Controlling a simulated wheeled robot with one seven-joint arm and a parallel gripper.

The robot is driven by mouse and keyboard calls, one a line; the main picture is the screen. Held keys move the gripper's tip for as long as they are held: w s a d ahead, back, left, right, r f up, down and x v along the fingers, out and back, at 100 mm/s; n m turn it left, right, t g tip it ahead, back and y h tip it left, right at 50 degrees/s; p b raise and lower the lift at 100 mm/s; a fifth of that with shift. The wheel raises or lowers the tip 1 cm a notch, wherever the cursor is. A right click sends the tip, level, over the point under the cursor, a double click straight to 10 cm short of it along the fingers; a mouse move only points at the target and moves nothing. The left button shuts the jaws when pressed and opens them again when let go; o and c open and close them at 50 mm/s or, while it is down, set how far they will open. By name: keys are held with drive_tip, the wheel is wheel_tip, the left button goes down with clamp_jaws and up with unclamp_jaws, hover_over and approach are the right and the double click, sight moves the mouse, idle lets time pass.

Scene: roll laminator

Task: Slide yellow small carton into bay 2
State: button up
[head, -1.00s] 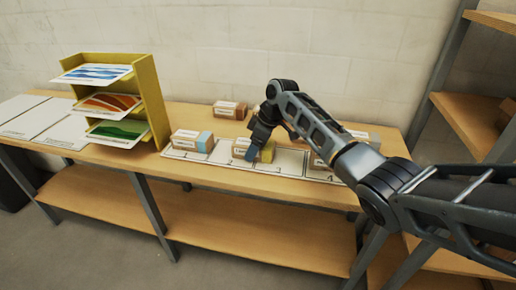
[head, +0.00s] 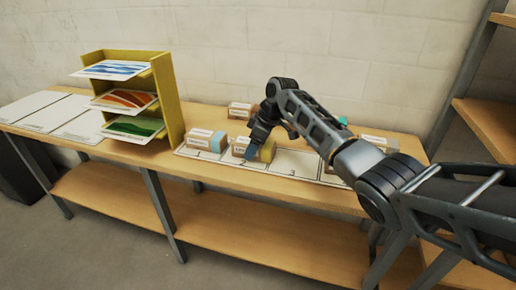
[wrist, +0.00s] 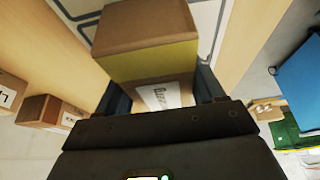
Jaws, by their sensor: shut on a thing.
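The yellow small carton (head: 268,150), brown with a yellow band and a white label, is at bay 2 (head: 236,161) of the white numbered strip. My gripper (head: 257,144) is shut on it from above. In the wrist view the carton (wrist: 150,62) sits between the two fingers (wrist: 161,92), its brown and yellow faces showing. Its far side and underside are hidden, and I cannot tell if it rests fully on the strip. A blue-banded carton (head: 205,141) stands in bay 1, just left of it.
Bay 3 (head: 297,163) to the right looks empty. Another carton (head: 240,111) stands behind the strip, and one (head: 378,143) stands at the right, partly behind my arm. A yellow tiered rack (head: 170,100) with printed sheets stands to the left.

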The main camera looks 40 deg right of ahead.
drive_tip(key=shift+w+a+b, duration=0.35)
drive_tip(key=shift+w+a, duration=0.2)
drive_tip(key=shift+w, duration=0.1)
drive_tip(key=o, duration=1.4)
drive_tip(key=shift+c, duration=0.2)
drive_tip(key=shift+r+p, duration=2.45)
drive_tip(key=shift+r, duration=0.6)
